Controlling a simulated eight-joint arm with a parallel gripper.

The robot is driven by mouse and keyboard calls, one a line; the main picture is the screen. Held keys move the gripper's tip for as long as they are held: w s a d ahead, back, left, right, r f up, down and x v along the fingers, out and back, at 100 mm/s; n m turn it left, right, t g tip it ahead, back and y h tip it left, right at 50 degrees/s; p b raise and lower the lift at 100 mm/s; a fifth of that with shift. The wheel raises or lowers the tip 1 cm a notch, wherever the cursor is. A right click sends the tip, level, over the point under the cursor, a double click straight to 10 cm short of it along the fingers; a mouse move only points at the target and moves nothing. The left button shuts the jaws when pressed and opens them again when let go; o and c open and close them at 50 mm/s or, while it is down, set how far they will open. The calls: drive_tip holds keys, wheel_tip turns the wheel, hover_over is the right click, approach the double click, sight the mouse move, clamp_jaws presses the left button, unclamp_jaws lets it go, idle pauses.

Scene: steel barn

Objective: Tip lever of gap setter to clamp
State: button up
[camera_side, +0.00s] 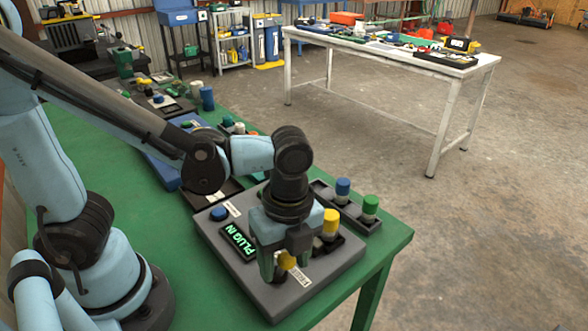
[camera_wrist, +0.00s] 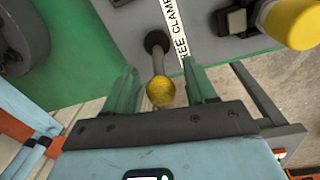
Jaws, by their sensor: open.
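The gap setter (camera_side: 322,272) is a grey box near the front corner of the green bench, with a display (camera_side: 239,242) reading "PLUG IN". Its lever (camera_wrist: 155,65) has a dark pivot and a yellow knob (camera_wrist: 160,91), which also shows in the side view (camera_side: 287,260). A white label (camera_wrist: 178,30) beside the lever reads "CLAMP" and part of another word. My gripper (camera_wrist: 160,75) is open, pointing down over the box, with its green fingers on either side of the lever and knob. I cannot tell whether either finger touches it.
A yellow-topped plug (camera_side: 330,224) stands on the box close to my gripper. A dark tray (camera_side: 322,188) behind holds a blue-topped plug (camera_side: 343,189) and a green-topped plug (camera_side: 370,207). A blue button (camera_side: 218,213) is at the box's left. More devices line the bench behind.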

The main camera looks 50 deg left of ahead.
drive_tip(key=shift+f, duration=0.8)
drive_tip(key=shift+c, duration=0.2)
drive_tip(key=shift+s, duration=0.1)
clamp_jaws()
